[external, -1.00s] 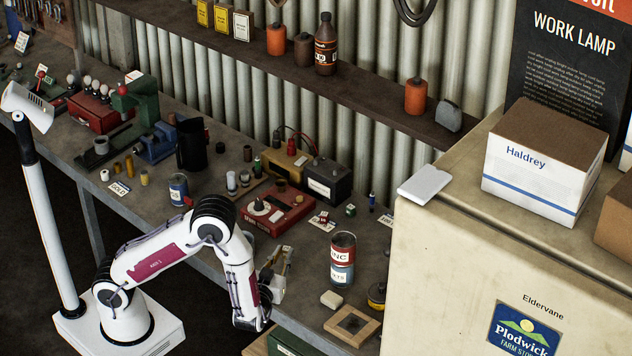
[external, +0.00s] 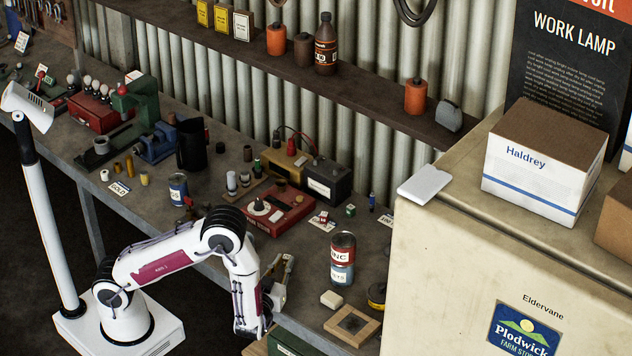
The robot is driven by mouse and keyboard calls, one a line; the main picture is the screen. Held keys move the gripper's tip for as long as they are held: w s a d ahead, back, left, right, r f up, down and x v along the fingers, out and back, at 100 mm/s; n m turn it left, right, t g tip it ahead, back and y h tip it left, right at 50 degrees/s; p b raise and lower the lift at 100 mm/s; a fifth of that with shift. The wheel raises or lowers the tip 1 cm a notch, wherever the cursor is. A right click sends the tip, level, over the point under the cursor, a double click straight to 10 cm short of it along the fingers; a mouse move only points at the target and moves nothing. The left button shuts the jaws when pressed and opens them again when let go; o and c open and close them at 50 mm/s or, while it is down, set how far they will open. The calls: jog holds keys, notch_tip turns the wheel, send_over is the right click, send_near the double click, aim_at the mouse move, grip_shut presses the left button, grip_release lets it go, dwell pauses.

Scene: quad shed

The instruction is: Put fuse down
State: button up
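My gripper (external: 285,262) is over the front part of the workbench, left of a stack of two cans (external: 342,258). Its fingers point up and away from the camera. They are small here, and I cannot tell whether they are apart or closed, or whether a fuse is between them. I cannot single out a fuse with certainty. Small pieces that could be fuses stand on the bench: a red one on a card (external: 323,217), a green one (external: 350,210), a blue one (external: 372,201) and a pale cylinder (external: 232,183).
A red tester box (external: 285,215) and a dark battery-like box (external: 327,180) stand behind my gripper. A wooden frame (external: 352,326) and a pale block (external: 331,300) lie to its right at the front. A tall cream cabinet (external: 440,270) bounds the right side.

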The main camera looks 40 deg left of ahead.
jog(key=o, duration=0.4)
jog(key=shift+c, duration=0.2)
jog(key=shift+s+d, duration=0.1)
jog(key=shift+s, duration=0.05)
jog(key=shift+v, duration=0.75)
jog(key=shift+a+r+v, duration=0.15)
jog(key=shift+v, duration=1.35)
jog(key=shift+a+r+v, duration=0.1)
jog(key=shift+r+v, duration=0.05)
jog(key=shift+v, duration=1.35)
jog(key=shift+s, duration=0.1)
